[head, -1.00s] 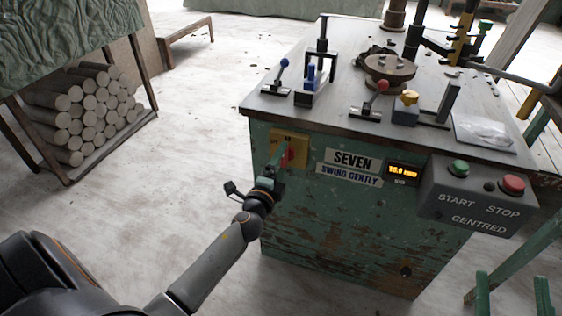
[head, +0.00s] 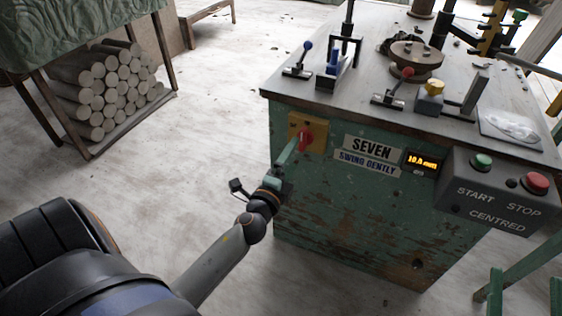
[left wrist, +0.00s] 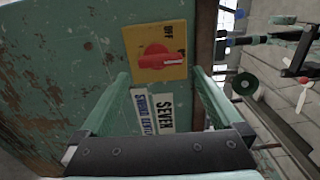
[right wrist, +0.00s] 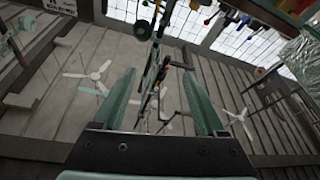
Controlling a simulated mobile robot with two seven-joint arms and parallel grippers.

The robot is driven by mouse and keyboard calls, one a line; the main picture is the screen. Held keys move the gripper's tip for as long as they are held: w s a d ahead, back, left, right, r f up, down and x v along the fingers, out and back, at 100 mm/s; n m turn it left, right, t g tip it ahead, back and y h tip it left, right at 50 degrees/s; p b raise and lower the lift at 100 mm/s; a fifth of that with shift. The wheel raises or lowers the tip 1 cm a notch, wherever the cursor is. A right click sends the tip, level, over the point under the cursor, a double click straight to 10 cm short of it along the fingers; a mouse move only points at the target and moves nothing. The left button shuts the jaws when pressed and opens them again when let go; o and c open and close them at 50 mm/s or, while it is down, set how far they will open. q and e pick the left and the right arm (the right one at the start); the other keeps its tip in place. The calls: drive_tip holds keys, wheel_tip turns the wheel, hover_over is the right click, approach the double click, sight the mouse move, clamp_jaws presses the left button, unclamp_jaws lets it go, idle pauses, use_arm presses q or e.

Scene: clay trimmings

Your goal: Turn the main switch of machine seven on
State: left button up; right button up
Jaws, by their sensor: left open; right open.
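The main switch is a red rotary handle (head: 306,139) on a yellow plate (head: 294,127), on the green front of machine seven (head: 345,205). In the left wrist view the handle (left wrist: 165,59) lies level across the plate (left wrist: 140,38), and "OFF" shows at the plate's upper right. I cannot read any other marking there. My left gripper (left wrist: 162,75) is open and empty, facing the plate with the handle ahead between its green fingers, apart from it as far as I can tell. My right gripper (right wrist: 159,75) is open and empty, pointing at the ceiling, and is outside the head view.
Beside the switch are the "SEVEN" sign (head: 371,148), a lit display (head: 422,161) and a control box (head: 490,200) with green (head: 481,161) and red (head: 536,182) buttons. Levers and a round turntable (head: 415,60) stand on top. Stacked logs (head: 110,95) lie left. The floor between is clear.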

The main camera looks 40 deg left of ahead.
use_arm(q)
drive_tip(key=b+v, duration=0.1)
drive_tip(key=v, duration=0.6)
use_arm(e)
drive_tip(key=s+r+n+t+y, duration=0.1)
drive_tip(key=s+r+n+y, duration=0.1)
drive_tip(key=r, duration=0.4)
drive_tip(key=shift+s+a+r+n+t+y, duration=0.25)
drive_tip(key=shift+s+a+n+t+y, duration=0.25)
drive_tip(key=shift+y, duration=0.5)
use_arm(q)
drive_tip(key=shift+s, duration=0.1)
use_arm(e)
drive_tip(key=shift+d, duration=0.15)
